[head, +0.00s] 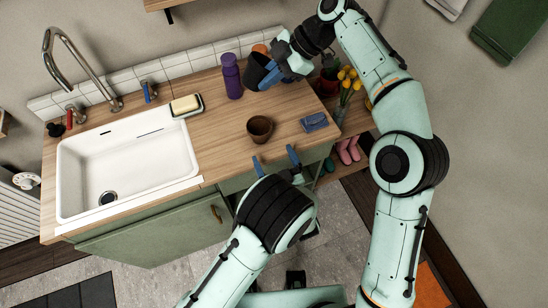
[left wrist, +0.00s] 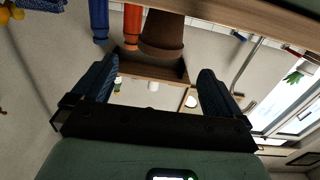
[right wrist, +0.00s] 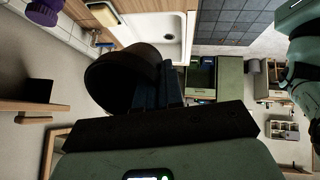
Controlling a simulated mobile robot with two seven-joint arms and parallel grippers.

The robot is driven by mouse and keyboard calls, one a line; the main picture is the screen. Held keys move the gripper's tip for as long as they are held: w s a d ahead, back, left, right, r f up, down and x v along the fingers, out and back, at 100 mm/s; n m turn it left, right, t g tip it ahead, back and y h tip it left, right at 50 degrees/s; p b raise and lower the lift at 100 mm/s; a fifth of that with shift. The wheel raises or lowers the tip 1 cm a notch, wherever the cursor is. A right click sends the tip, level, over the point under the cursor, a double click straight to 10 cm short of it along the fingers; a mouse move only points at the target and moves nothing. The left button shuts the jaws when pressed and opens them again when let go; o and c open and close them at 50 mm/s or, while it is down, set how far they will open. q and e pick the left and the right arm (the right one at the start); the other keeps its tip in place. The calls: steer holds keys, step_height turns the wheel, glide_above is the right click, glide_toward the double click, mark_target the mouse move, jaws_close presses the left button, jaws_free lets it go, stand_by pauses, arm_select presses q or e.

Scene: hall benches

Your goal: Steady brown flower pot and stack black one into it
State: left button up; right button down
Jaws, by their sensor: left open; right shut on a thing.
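The brown flower pot (head: 260,128) stands upright on the wooden counter, right of the sink. It also shows in the left wrist view (left wrist: 162,35), beyond my left fingers. My left gripper (head: 275,159) is open and empty at the counter's front edge, its fingers apart and short of the brown pot. My right gripper (head: 275,77) is shut on the black flower pot (head: 256,69), behind the brown pot in the head view. The black pot fills the middle left of the right wrist view (right wrist: 125,70); the fingers partly overlap its wall.
A purple bottle (head: 231,76) stands left of the black pot. A folded blue cloth (head: 314,121) lies right of the brown pot. A sponge on a dish (head: 186,105) sits by the white sink (head: 75,175). Yellow flowers (head: 348,78) stand at the right. Counter around the brown pot is clear.

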mark_target(255, 118)
arm_select(q)
steer(key=x, duration=1.2)
steer(key=shift+a+r, duration=0.1)
steer(key=shift+r, duration=0.05)
steer(key=c, duration=0.8)
arm_select(e)
steer(key=shift+s+a+f+t+h, duration=0.1)
steer(key=shift+a+f+t+h, duration=0.3)
steer(key=shift+f+h, duration=1.75)
steer(key=shift+s+a+f+t+h, duration=0.1)
steer(key=shift+a+f+t+h, duration=0.25)
steer(key=shift+f, duration=3.55)
steer(key=shift+a+f+t+h, duration=0.15)
steer(key=shift+f+t+h, duration=0.75)
steer(key=shift+f, duration=2.1)
